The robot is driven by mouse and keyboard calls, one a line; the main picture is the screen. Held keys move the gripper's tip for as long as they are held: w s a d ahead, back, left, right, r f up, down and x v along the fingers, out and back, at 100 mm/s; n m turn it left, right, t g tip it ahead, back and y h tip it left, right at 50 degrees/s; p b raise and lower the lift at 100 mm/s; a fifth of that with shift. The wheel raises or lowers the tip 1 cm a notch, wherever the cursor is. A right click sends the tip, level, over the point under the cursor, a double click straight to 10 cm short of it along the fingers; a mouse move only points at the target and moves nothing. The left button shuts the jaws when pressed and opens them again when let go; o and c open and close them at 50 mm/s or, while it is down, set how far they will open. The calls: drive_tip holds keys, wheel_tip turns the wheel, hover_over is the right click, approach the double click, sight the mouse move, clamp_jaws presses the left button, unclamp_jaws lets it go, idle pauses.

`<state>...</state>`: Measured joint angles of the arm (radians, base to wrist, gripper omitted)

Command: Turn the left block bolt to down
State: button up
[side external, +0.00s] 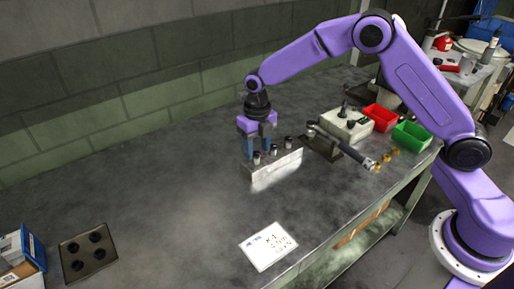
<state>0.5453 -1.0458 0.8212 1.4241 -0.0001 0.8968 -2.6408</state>
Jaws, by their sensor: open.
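A pale metal block (277,174) stands on the dark workbench in the middle of the view. A row of dark bolts with lighter ends stands along its top: the left bolt (257,158), a middle bolt (273,151) and a right bolt (289,142). My gripper (257,148) points down over the left end of the block. Its two blue fingers are apart, close to the left bolt. I cannot tell from this view whether they touch it or stand around it. The bolt's exact turn is too small to read.
Right of the block are a torque wrench (345,146) on a dark stand, a white box with dark knobs (347,125), a red bin (381,118), a green bin (411,136) and brass pieces (385,157). A white card (269,246) lies in front. A dark holed plate (88,252) lies far left.

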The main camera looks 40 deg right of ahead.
drive_tip(key=shift+f, duration=0.4)
drive_tip(key=shift+c, duration=0.3)
clamp_jaws()
